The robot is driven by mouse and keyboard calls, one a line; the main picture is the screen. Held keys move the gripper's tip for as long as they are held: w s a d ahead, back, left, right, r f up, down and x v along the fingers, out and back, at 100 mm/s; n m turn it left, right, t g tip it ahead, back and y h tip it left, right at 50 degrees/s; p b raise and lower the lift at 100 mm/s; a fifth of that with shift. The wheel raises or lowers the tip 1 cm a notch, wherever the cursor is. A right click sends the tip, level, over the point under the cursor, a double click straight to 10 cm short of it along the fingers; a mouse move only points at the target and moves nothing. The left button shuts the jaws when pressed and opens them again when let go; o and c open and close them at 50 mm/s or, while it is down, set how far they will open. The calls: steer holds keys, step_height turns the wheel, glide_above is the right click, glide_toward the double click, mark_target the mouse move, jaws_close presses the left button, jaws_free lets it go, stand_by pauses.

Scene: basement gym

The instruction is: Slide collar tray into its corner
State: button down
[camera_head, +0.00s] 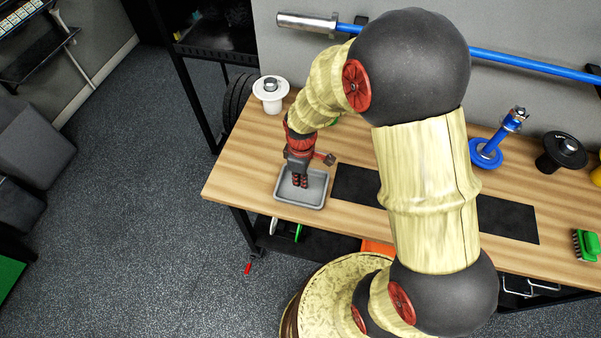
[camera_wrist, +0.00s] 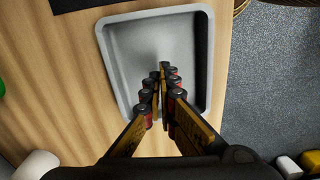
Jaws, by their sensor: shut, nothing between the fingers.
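The grey collar tray (camera_head: 315,191) lies flat near the front left end of the wooden bench. In the wrist view the tray (camera_wrist: 105,62) looks empty, with its far part in full view and its near part hidden behind the fingers. My gripper (camera_head: 300,183) points down over the tray, with its fingertips inside the rim outline. In the wrist view my gripper (camera_wrist: 164,68) has its fingertips together with nothing between them. Whether the fingertips touch the tray floor or wall I cannot tell.
A black mat (camera_head: 355,184) lies just right of the tray. A white collar stand (camera_head: 270,92) is at the back left corner. A blue stand (camera_head: 489,150), a black weight (camera_head: 560,153) and a green brush (camera_head: 585,245) are to the right. Bare wood (camera_head: 235,175) lies left of the tray.

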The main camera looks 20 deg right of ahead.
mark_target(237, 169)
step_height(237, 169, down, 2)
steer(key=shift+f, duration=0.1)
steer(key=shift+w+a, duration=0.85)
steer(key=shift+a, duration=0.1)
steer(key=shift+w+a, duration=0.45)
steer(key=shift+a, duration=0.15)
steer(key=w+a, duration=0.4)
steer(key=a, duration=0.1)
steer(key=w+a, duration=0.8)
steer(key=a, duration=0.1)
steer(key=shift+w+a+p, duration=0.2)
steer(key=shift+a+p, duration=0.1)
steer(key=shift+p, duration=0.05)
